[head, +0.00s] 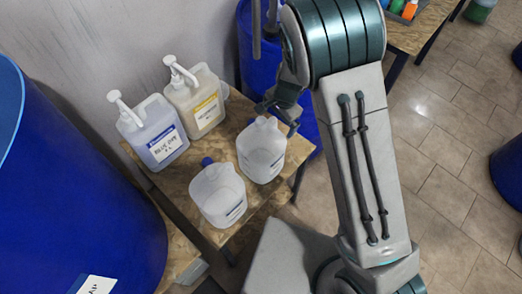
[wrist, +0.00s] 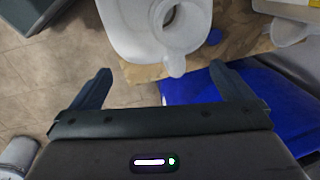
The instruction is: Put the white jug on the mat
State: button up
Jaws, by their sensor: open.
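A white jug (head: 262,152) with a label stands upright at the right part of a small chipboard table. My gripper (head: 281,112) is just above and behind it in the head view. In the wrist view the jug (wrist: 140,28) lies ahead of my gripper (wrist: 160,73), with its spout side reaching toward the gap between the open fingers. The fingers hold nothing. Another whitish jug (head: 217,196) with a blue cap stands close by at the table's front. I cannot make out a mat in either view.
Two pump bottles, one bluish (head: 153,133) and one cream (head: 197,102), stand at the back left of the chipboard table (head: 227,134). A large blue drum (head: 75,190) fills the left. Another blue drum (wrist: 210,87) is behind the table. Bare tiled floor (head: 440,170) lies to the right.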

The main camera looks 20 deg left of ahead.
jog(key=shift+w+a+f+p, duration=0.15)
jog(key=shift+f+p, duration=0.15)
jog(key=shift+f, duration=1.05)
jog(key=shift+w+f+p, duration=0.1)
jog(key=shift+f+p, duration=0.15)
jog(key=shift+f, duration=1.05)
jog(key=c, duration=1.6)
jog(key=shift+s, duration=0.1)
